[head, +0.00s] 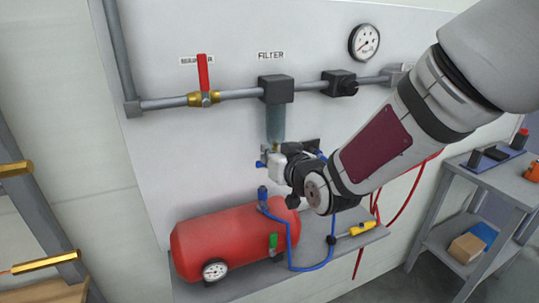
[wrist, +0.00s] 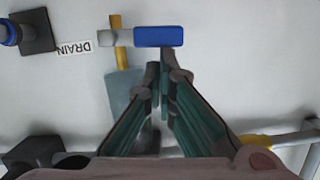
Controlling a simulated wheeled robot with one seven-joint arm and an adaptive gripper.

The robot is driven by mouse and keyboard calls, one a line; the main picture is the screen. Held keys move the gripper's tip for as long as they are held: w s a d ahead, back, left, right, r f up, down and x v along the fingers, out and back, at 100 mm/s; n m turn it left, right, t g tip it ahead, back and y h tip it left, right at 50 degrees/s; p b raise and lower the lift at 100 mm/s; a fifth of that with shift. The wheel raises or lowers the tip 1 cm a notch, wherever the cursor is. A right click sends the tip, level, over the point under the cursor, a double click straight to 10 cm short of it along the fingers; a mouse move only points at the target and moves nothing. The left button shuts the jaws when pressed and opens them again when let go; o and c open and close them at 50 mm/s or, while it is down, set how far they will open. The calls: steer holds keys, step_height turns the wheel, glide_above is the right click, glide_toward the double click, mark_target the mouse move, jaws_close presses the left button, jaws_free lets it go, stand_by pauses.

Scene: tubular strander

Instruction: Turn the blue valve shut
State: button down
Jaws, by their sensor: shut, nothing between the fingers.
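The blue valve handle (wrist: 158,37) is a short blue lever in the wrist view. It lies across the line of the brass stem (wrist: 122,55), under the filter bowl (wrist: 118,92). A DRAIN label (wrist: 75,48) is beside it, upside down. My gripper (wrist: 162,72) is shut and empty, its fingertips close to the lever's edge. I cannot tell whether they touch it. In the head view, a bit of the blue handle (head: 259,163) shows left of my wrist below the filter (head: 276,89); my fingertips are hidden there.
A red-handled valve (head: 203,80) sits on the pipe at upper left. A red tank (head: 225,238) with blue hose stands on the shelf below. A blue knob on a dark square (wrist: 12,32) is near the label. A gauge (head: 364,42) is at upper right.

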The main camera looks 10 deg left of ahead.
steer(key=s+d+r+p, duration=0.2)
steer(key=s+d+r, duration=0.3)
steer(key=s+r, duration=0.1)
steer(key=shift+s+d+r, duration=0.4)
steer(key=shift+s, duration=0.5)
steer(key=shift+w+d+r+p, duration=0.1)
steer(key=shift+w+p, duration=0.1)
steer(key=shift+p, duration=0.65)
steer(key=shift+w, duration=0.1)
